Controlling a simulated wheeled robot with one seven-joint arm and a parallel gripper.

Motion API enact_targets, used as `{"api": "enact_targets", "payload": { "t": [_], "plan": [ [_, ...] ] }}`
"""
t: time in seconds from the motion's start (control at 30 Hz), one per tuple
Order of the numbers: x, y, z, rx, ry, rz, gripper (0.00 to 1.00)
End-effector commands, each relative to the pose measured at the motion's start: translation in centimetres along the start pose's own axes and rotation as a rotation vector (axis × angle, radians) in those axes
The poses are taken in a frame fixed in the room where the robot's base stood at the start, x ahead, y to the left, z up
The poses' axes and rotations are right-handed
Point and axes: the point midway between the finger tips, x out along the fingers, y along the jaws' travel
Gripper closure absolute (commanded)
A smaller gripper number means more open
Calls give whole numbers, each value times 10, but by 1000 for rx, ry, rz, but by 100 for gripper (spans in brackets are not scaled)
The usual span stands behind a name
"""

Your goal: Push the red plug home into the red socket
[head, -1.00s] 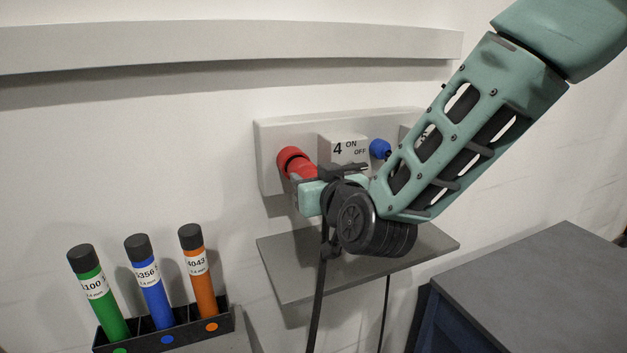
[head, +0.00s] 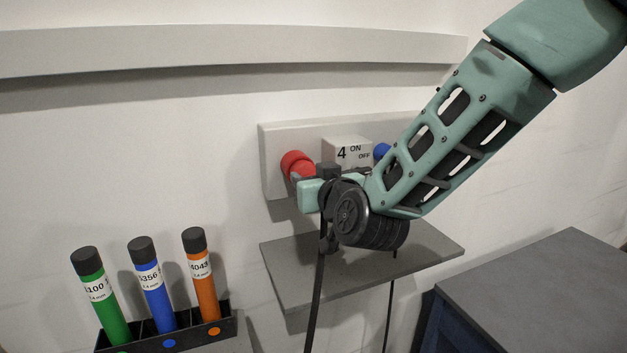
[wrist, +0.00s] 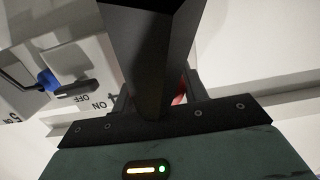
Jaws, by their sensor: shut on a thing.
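The red socket (head: 297,161) is a round red fitting on the left of the white wall panel. My gripper (head: 308,178) is right in front of it, shut on the plug. A dark block (head: 328,170), seemingly the plug's body, shows at the gripper, and a dark tapered body (wrist: 150,55) fills the middle of the wrist view between the fingers. A sliver of red (wrist: 180,97) shows beside it. Plug and socket overlap in the head view, and my gripper hides the joint, so I cannot tell how deep the plug sits.
A white box marked 4 ON OFF (head: 347,152) stands right of the socket, with a blue connector (head: 382,151) beyond it. A grey shelf (head: 290,265) lies below. A rack (head: 190,328) of coloured tubes is lower left. A dark cable (head: 317,300) hangs below my gripper.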

Motion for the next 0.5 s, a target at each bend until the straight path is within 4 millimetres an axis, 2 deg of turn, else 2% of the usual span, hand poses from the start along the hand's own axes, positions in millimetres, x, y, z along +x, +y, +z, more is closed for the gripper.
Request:
{"api": "enact_targets", "payload": {
  "t": [0.5],
  "plan": [
    [12, 0, -2, 0, 1, 0, 86]
  ]
}}
